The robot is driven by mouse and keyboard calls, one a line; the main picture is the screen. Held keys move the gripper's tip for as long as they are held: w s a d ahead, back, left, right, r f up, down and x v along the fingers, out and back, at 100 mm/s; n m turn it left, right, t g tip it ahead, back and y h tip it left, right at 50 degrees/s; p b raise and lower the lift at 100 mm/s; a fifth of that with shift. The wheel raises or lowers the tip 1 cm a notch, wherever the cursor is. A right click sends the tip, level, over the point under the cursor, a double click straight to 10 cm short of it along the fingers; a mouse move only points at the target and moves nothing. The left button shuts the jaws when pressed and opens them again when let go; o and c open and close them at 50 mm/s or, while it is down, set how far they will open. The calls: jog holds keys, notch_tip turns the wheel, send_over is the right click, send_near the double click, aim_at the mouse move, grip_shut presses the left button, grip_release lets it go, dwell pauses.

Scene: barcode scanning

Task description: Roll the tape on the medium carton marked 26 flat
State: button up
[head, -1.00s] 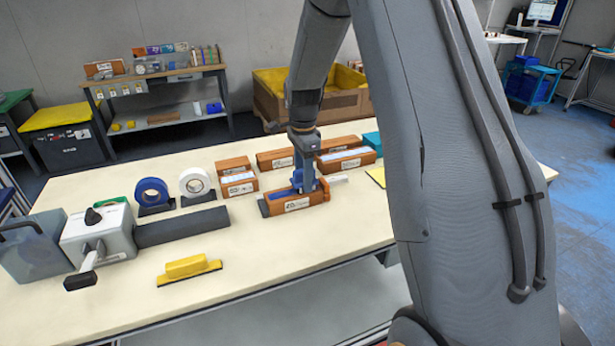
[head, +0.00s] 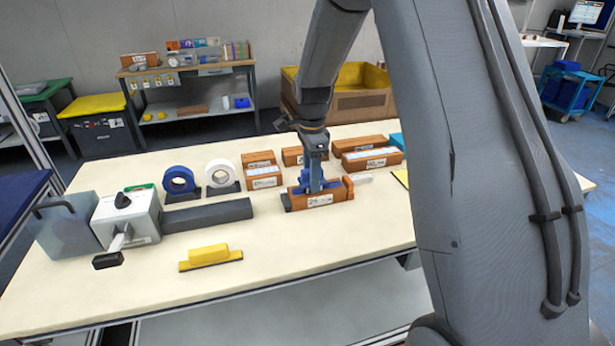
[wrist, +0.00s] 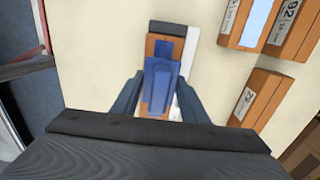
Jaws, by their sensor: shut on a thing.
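A brown carton (head: 322,200) with a white label lies on the table in front of the other cartons. Its label looks like 26 but is too small to be sure. My gripper (head: 315,186) points down over its middle and is shut on a blue tool (wrist: 158,85), which seems to rest on the carton top.
Several other brown cartons (head: 372,159) stand behind. Blue (head: 179,179) and white (head: 221,174) tape rolls, a dark bar (head: 207,214) and a cranked machine (head: 128,217) are left. A yellow tool (head: 210,257) lies in front. The table's front right (head: 330,240) is clear.

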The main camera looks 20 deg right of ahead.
aim_at(300, 182)
jog(key=shift+a+p, duration=0.5)
jog(key=shift+a, duration=1.15)
jog(key=d, duration=0.3)
jog(key=shift+d, duration=0.15)
notch_tip(300, 182, up, 4)
jog(key=shift+s+r+p, duration=0.1)
jog(key=shift+p, duration=1.05)
jog(key=shift+r+p, duration=1.3)
jog(key=shift+r, duration=0.85)
